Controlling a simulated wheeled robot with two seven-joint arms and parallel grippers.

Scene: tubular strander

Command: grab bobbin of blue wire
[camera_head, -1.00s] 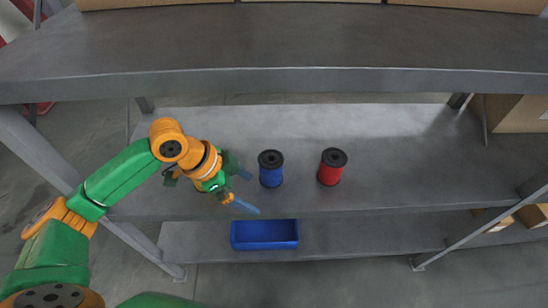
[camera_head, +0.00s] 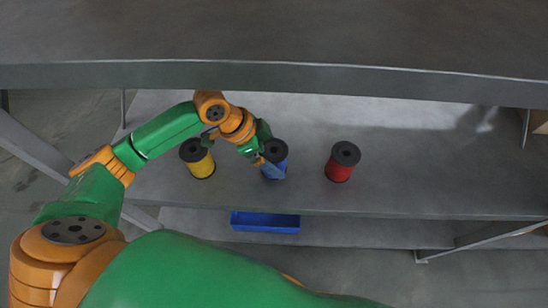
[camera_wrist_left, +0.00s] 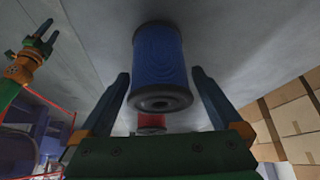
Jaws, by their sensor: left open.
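The bobbin of blue wire (camera_head: 276,148) stands upright on the middle shelf, between a yellow and a red bobbin. My left gripper (camera_head: 266,167) is at its front left side and hides part of the wire. In the left wrist view the blue bobbin (camera_wrist_left: 160,55) lies between the two open fingers of my left gripper (camera_wrist_left: 160,74), with a gap showing on each side. Nothing is gripped.
A yellow bobbin (camera_head: 198,160) stands left of the blue one, close to my left arm. A red bobbin (camera_head: 342,162) stands to the right. The upper shelf (camera_head: 280,76) overhangs behind. A blue bin (camera_head: 265,222) sits on the lower shelf. Shelf right of the red bobbin is clear.

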